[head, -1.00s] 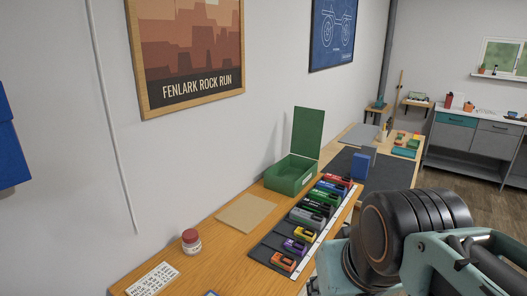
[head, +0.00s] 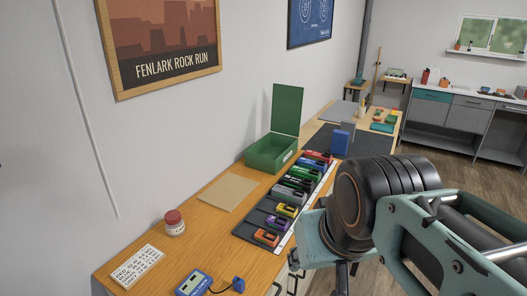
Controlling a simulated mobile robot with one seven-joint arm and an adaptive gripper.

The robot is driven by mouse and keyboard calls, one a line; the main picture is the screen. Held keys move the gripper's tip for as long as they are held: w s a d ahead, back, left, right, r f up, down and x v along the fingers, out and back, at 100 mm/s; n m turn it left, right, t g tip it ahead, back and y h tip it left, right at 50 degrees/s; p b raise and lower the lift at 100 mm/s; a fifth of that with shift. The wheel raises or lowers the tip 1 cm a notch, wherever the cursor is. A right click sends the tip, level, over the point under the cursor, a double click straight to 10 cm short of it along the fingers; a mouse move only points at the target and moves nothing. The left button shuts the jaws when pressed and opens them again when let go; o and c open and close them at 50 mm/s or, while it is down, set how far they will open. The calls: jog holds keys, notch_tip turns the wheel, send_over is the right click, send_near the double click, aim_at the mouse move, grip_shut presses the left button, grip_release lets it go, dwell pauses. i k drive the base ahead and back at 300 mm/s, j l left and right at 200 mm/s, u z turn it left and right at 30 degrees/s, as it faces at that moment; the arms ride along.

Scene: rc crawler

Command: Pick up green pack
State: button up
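A green pack (head: 297,184) lies in a row of coloured packs on a dark mat (head: 245,230) on the wooden table. It sits between a grey pack (head: 289,196) on the near side and other dark packs on the far side. Orange (head: 266,237), purple (head: 276,222) and yellow (head: 286,210) packs lie at the near end. My arm fills the lower right, in front of the table's edge and away from the green pack. My gripper's fingers cannot be made out behind the arm links, so I cannot tell whether it is open.
An open green box (head: 268,157) with a raised lid stands behind the row. A tan sheet (head: 228,192), a red-lidded jar (head: 174,223), a label card (head: 137,266) and a blue meter (head: 193,284) lie to the left. A blue block (head: 340,142) stands beyond the row.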

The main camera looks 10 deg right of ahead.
aim_at(315, 176)
jog(key=i+l+u, duration=0.15)
jog(key=u, duration=0.7)
jog(key=l+u, duration=0.25)
jog(key=i+l+u, duration=0.1)
jog(key=l+u, duration=0.15)
jog(key=l, duration=0.25)
jog(key=l+u, duration=0.2)
jog(key=l, duration=0.55)
jog(key=i, duration=0.05)
